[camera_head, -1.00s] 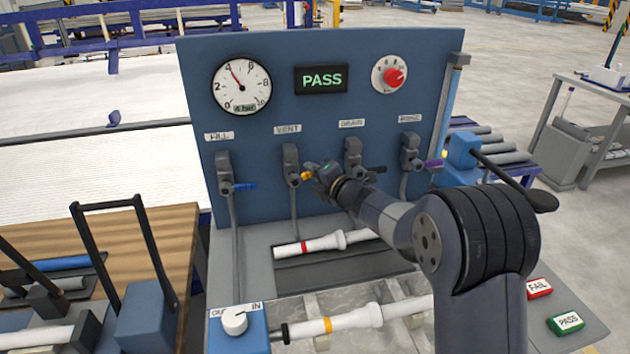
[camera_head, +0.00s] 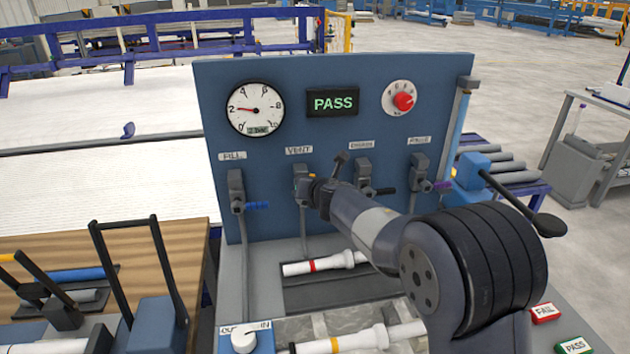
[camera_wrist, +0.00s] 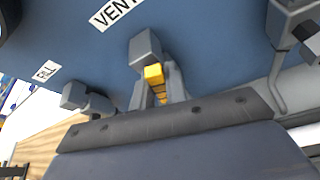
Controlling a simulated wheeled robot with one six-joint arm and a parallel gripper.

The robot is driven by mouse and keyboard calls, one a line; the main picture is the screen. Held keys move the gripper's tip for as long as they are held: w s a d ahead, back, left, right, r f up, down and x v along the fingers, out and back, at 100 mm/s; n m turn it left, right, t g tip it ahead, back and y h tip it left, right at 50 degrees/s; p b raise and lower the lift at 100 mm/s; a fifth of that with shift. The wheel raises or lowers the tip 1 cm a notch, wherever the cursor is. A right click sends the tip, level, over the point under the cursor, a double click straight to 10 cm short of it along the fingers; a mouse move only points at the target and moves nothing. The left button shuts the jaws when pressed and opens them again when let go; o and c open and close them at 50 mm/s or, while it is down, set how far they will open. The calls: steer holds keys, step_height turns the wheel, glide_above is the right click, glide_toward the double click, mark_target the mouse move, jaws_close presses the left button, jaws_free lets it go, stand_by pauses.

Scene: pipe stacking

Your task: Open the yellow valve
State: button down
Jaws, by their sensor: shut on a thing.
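The yellow valve's grey body (camera_head: 300,178) is on the blue panel under the VENT label. In the head view its yellow handle is hidden behind my gripper (camera_head: 316,192). The wrist view shows the yellow handle (camera_wrist: 154,74) between the two grey fingers of my gripper (camera_wrist: 158,90), which is shut on it. The grey valve body (camera_wrist: 145,45) sits just above the handle there.
A pressure gauge (camera_head: 255,108) reads about 2 bar. The display (camera_head: 332,102) shows PASS.

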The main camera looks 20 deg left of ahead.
steer(key=shift+s+a+n+t+h+p, duration=0.35)
steer(key=shift+a+n+h+p, duration=0.25)
steer(key=shift+n, duration=0.4)
steer(key=c, duration=1.4)
jaws_free()
steer(key=shift+a, duration=0.1)
steer(key=shift+c, duration=0.2)
steer(key=shift+s+r, duration=0.1)
steer(key=shift+s, duration=0.05)
steer(key=b+v, duration=0.1)
steer(key=v, duration=0.9)
steer(key=shift+s+r, duration=0.15)
steer(key=shift+s, duration=0.15)
steer(key=p+x, duration=0.1)
steer(key=x, duration=0.9)
steer(key=shift+w, duration=0.45)
steer(key=shift+s, duration=0.15)
